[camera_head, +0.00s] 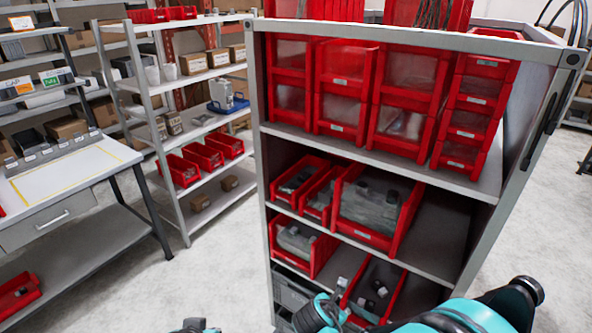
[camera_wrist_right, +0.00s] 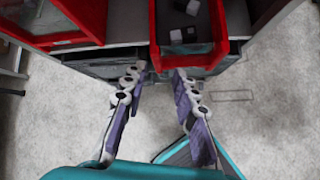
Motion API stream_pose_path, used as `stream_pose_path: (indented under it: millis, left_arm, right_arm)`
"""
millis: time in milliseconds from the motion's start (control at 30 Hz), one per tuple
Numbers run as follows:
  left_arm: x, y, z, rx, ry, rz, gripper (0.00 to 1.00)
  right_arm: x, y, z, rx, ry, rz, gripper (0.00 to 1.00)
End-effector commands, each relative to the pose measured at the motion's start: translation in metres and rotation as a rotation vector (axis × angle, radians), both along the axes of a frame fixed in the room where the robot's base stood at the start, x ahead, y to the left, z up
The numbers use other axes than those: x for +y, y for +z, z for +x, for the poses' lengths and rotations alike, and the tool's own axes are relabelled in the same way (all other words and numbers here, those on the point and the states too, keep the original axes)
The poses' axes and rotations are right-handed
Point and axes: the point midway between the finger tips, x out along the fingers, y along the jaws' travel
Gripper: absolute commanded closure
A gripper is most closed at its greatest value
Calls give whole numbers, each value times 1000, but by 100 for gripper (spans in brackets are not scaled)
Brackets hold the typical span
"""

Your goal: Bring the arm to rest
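My right arm (camera_head: 455,318) comes in at the bottom right of the head view, in front of the shelf rack. In the right wrist view my right gripper (camera_wrist_right: 158,76) is open, its two purple-grey fingers spread with nothing between them. Its fingertips are close to the front of a red bin (camera_wrist_right: 222,45) holding small dark and light blocks; I cannot tell whether they touch it. A small dark part (camera_head: 194,326) at the bottom edge of the head view may belong to my left arm; its fingers cannot be made out.
A grey shelf rack (camera_head: 262,95) with several red bins (camera_head: 385,245) stands close in front of me. A second shelf unit (camera_head: 150,110) and a workbench (camera_head: 60,222) are to the left. Pale floor (camera_head: 150,295) is clear between the bench and rack.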

Motion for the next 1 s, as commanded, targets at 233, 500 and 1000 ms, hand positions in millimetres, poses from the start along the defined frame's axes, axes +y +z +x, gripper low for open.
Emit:
stream_pose_path:
  millis: [233,500,1000]
  left_arm:
    - [0,-16,0,0,0,0,100]
    - [0,-45,0,0,0,0,100]
    - [0,-88,0,0,0,0,100]
  right_arm:
    - [-16,11,-14,-71,-236,234,72]
    - [-42,29,-53,-204,-739,691,72]
    - [-61,38,-140,-394,-1728,1479,72]
